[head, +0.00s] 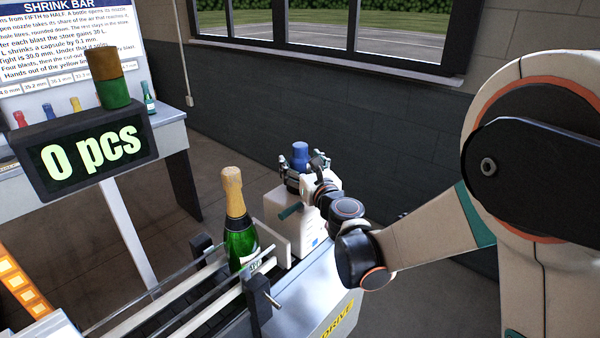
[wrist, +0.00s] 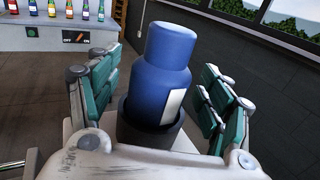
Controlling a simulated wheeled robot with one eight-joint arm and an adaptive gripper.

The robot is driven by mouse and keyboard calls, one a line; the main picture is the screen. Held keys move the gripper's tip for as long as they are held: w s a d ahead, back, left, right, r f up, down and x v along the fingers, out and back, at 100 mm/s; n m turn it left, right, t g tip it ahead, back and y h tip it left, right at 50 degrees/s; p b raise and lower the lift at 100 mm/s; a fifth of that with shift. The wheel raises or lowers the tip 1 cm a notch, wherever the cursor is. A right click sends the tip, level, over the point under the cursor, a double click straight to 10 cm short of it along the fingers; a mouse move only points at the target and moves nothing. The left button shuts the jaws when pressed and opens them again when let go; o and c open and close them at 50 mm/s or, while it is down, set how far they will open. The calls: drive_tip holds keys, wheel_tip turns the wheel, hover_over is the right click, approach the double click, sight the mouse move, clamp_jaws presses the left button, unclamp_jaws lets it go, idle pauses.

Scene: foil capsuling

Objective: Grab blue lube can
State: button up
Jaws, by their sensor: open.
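The blue lube can (head: 300,155) is a blue bottle-shaped can with a rounded cap. It stands upright on the white machine at the end of the conveyor. In the wrist view the can (wrist: 160,80) shows a white label and sits in a dark round cup (wrist: 150,132). My gripper (head: 306,165) is at the can. In the wrist view its green-padded fingers (wrist: 160,95) are open, one on each side of the can, with visible gaps. The can's lower end is hidden in the cup.
A green bottle (head: 240,235) with a gold top stands on the conveyor (head: 190,305) left of the white machine (head: 302,235). A black counter (head: 92,150) reading "0 pcs" is further left. A bench (head: 170,112) with small coloured bottles stands behind. A wall with windows is at the back.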

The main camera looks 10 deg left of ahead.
drive_tip(key=shift+w+a, duration=0.2)
drive_tip(key=shift+w, duration=0.1)
drive_tip(key=shift+c, duration=0.4)
drive_tip(key=c, duration=1.2)
drive_tip(key=shift+o, duration=0.2)
drive_tip(key=shift+r, duration=0.1)
